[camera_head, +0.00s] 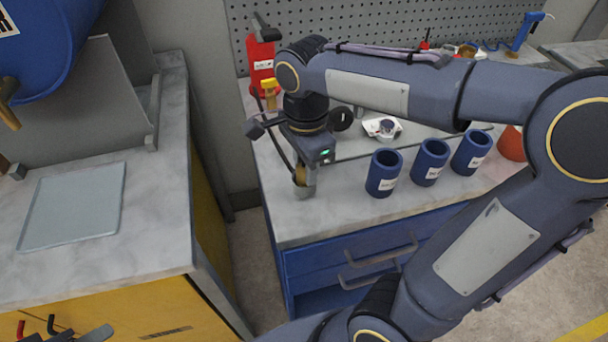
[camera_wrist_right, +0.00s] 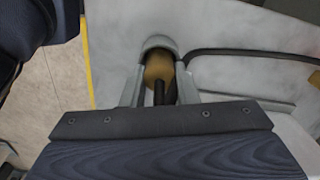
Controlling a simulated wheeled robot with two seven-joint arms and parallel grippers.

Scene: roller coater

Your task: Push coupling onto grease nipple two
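My right gripper (camera_head: 304,188) points down over the worktop of the blue cabinet. In the right wrist view its fingers (camera_wrist_right: 160,80) close from both sides on a brass-coloured cylinder with a grey rounded end, which looks like the coupling (camera_wrist_right: 158,68). The brass part also shows between the fingers in the head view (camera_head: 300,174). A black hose (camera_wrist_right: 250,54) runs off to the right in the wrist view. I cannot tell whether the coupling touches the worktop. I cannot make out grease nipple two. My left gripper is not in view.
Several blue cups (camera_head: 383,173) stand on the worktop (camera_head: 335,208) right of my gripper. A red labelled container (camera_head: 261,62) stands behind it, before the pegboard (camera_head: 370,22). A blue drum (camera_head: 40,40) hangs over the left bench, where a grey flat plate (camera_head: 72,207) lies.

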